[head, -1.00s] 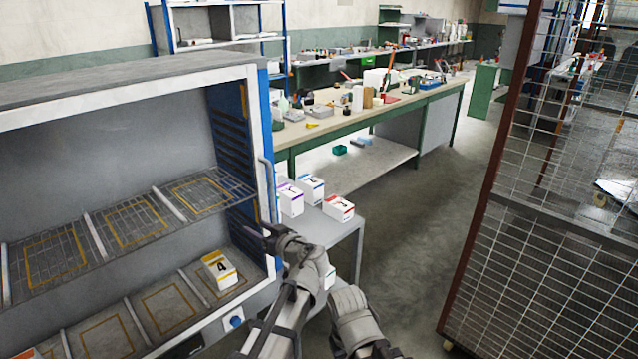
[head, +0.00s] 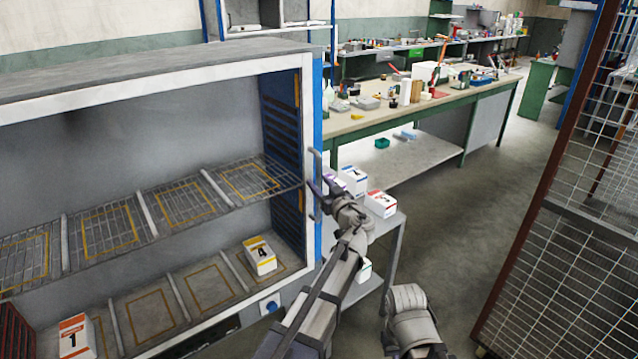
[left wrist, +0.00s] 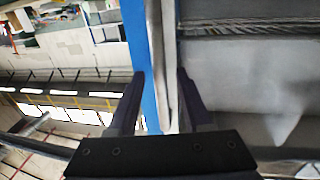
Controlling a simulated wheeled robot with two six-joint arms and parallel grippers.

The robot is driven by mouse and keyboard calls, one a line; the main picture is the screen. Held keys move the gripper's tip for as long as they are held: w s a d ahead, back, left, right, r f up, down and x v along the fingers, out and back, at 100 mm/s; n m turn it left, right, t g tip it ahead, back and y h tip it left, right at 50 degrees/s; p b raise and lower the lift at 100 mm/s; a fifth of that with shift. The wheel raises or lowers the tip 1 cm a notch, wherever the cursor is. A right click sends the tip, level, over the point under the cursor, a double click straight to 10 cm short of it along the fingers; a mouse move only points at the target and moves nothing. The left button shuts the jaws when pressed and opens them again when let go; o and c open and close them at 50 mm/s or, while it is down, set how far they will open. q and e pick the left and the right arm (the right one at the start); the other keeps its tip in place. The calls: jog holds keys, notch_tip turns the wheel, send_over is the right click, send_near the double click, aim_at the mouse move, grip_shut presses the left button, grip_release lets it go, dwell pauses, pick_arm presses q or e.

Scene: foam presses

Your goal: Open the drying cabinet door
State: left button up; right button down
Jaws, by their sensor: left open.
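The drying cabinet (head: 160,75) fills the left of the head view, and its shelves show inside. I cannot tell whether a clear door pane covers the front. A grey vertical bar handle (head: 315,165) stands at the right front edge, beside the blue side wall. My left gripper (head: 326,196) is open at the handle's lower half and partly hides it. In the left wrist view, its two dark fingers (left wrist: 160,85) stand either side of a pale upright bar and the blue edge (left wrist: 137,35). Contact cannot be told. My right gripper is not in view.
Boxes marked 4 (head: 260,255) and 1 (head: 76,337) sit on the cabinet's lower level. Several boxes stand on a small grey table (head: 388,228) just right of the cabinet. A wire mesh cage (head: 570,270) stands at the right. The floor (head: 470,215) between is clear.

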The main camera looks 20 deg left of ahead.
pick_arm(q)
jog(key=shift+w+a, duration=0.4)
jog(key=shift+w, duration=0.05)
grip_shut()
dwell(1.2)
